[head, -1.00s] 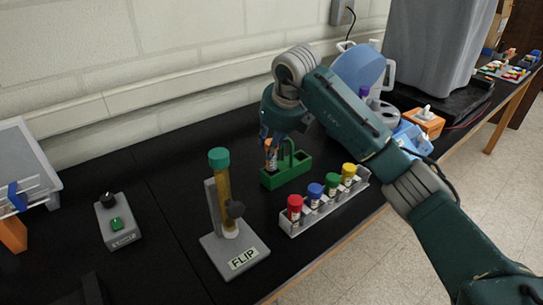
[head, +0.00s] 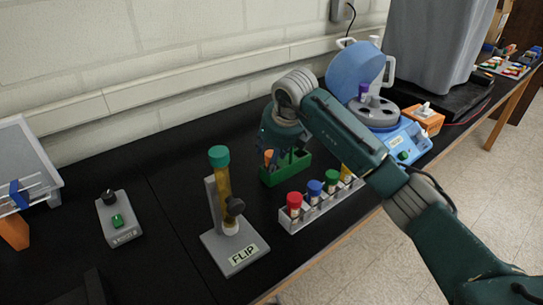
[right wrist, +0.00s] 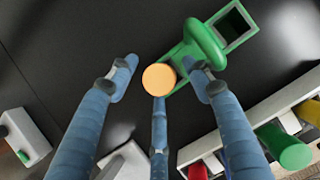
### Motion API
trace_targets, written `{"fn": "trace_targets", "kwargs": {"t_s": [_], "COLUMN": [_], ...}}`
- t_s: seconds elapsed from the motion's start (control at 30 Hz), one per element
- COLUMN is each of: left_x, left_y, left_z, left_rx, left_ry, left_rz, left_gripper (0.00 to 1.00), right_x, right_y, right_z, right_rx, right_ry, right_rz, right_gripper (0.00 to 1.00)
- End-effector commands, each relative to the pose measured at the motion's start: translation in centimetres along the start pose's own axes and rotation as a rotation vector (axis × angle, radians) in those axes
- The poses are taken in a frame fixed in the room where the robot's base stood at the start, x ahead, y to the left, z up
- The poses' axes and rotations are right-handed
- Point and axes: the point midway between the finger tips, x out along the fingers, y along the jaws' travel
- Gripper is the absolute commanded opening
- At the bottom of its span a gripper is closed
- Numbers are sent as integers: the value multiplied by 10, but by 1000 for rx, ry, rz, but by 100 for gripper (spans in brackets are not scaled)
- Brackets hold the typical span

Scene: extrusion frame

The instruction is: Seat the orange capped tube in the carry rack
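The orange capped tube stands in the near-left slot of the green carry rack (head: 290,172), its orange cap (head: 268,156) low at the rack's left end. From above, the round cap (right wrist: 159,79) covers that end of the rack in the right wrist view; the tube body is hidden below it. The rack's handle (right wrist: 205,42) is beside the cap, and its other square slot (right wrist: 237,24) is empty. My right gripper (right wrist: 163,88) is directly over the tube, its fingers spread around the cap with gaps on both sides. My left gripper is not in view.
A clear rack (head: 325,207) with red, blue, green and yellow capped tubes stands close to the right. A FLIP stand (head: 235,250) holds a teal-capped tube at the left. A blue centrifuge (head: 405,150) is behind right. A grey button box (head: 119,220) stands far left.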

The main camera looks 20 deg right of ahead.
Motion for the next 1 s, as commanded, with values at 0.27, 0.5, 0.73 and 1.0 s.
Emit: {"fn": "trace_targets", "kwargs": {"t_s": [0.27, 0.5, 0.73, 1.0], "left_x": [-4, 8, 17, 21], "left_y": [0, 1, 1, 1], "left_z": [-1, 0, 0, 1], "left_rx": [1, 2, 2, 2], "left_ry": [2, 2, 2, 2], "left_rz": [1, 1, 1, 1], "left_gripper": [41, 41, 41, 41], "right_x": [-5, -41, -90, -120], "right_y": [0, 0, 0, 0], "right_z": [2, 2, 2, 2], "right_rx": [0, -1, -1, 0], "right_ry": [0, -6, -5, -1], "right_rz": [1, 0, -1, 0], "right_gripper": [49, 49, 49, 49]}}
